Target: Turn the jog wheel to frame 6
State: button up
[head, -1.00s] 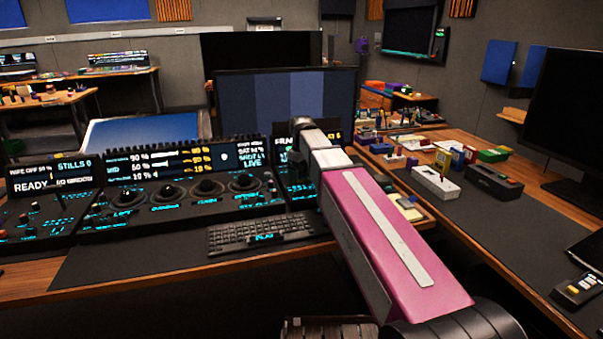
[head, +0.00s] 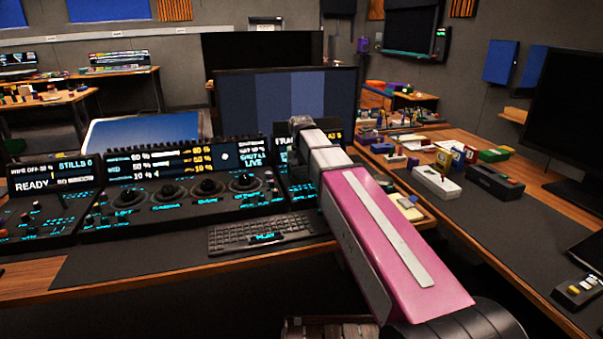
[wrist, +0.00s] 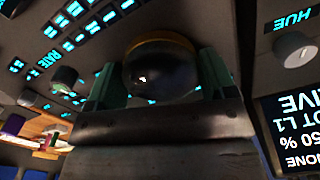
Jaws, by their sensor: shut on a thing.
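The jog wheel (wrist: 160,76) shows in the wrist view as a dark, glossy rounded knob with a tan rim edge. My gripper (wrist: 158,82) has its two green fingers on either side of it and is shut on it. In the head view my wrist end (head: 305,130) is over the right-hand panel (head: 296,190). The arm hides the fingers, the wheel and most of that panel's display there. I cannot read a frame number on the part of the display that shows.
The long control panel with several trackballs (head: 205,187) stands left of my arm. A keyboard (head: 262,232) lies in front of it. The dark desk mat (head: 510,235) has free room.

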aim_at(301, 172)
jog(key=shift+m, duration=0.6)
jog(key=o, duration=0.9)
jog(key=shift+c, duration=0.2)
notch_tip(301, 172, up, 11)
jog(key=shift+f, duration=0.1)
